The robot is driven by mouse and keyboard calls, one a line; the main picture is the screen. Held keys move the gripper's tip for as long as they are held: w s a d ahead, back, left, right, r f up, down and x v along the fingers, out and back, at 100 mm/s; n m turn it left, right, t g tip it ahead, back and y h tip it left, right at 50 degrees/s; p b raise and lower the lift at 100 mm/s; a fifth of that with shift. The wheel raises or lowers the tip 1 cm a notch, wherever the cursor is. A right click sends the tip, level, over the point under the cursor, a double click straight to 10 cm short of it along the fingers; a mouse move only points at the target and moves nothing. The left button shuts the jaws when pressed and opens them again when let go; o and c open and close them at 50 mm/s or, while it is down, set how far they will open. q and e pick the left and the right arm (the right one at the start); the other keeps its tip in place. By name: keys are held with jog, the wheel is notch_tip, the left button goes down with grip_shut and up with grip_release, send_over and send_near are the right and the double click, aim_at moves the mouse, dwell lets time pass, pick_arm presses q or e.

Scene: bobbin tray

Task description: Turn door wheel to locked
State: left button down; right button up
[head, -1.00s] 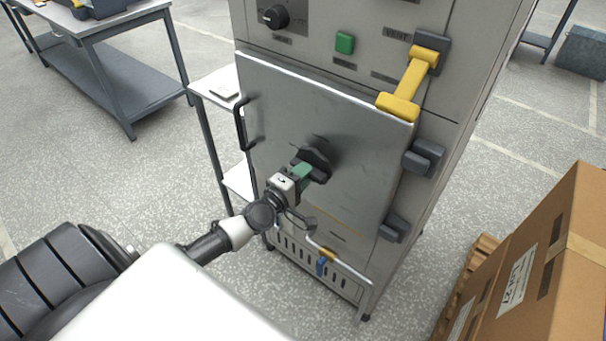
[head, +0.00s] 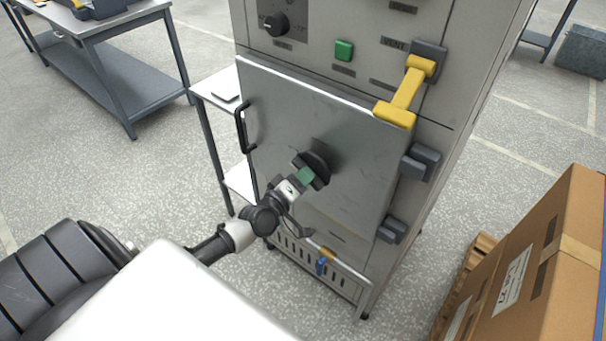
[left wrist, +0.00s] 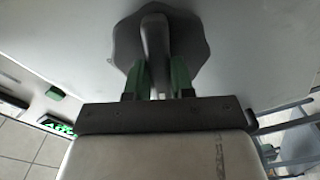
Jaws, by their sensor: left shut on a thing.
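The door wheel (head: 317,160) is a dark lobed knob with a raised grip bar, mounted on the grey metal cabinet door (head: 280,120). It also shows at the top of the left wrist view (left wrist: 185,40), with its bar standing between the green fingers. My left gripper (head: 304,177) is shut on the wheel's bar, one green finger on each side of it; it also shows in the left wrist view (left wrist: 158,78). The gripper partly hides the wheel in the head view. My right gripper is not in view.
A yellow lever handle (head: 407,92), a green button (head: 344,50) and a black knob (head: 274,23) are on the cabinet. Dark latches (head: 420,162) line its right edge. A cardboard box (head: 545,260) stands at right. A small side table (head: 215,88) stands left of the cabinet.

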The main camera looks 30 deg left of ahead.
pick_arm(q)
jog(key=m+p, duration=0.4)
jog(key=m, duration=0.8)
jog(key=shift+m, duration=0.3)
dwell(0.4)
jog(key=c, duration=1)
grip_release()
jog(key=shift+o, duration=0.2)
jog(key=shift+s, duration=0.15)
jog(key=s+b, duration=0.1)
jog(key=s, duration=0.9)
jog(key=shift+s+a, duration=0.25)
jog(key=shift+a, duration=0.2)
jog(key=shift+f, duration=0.15)
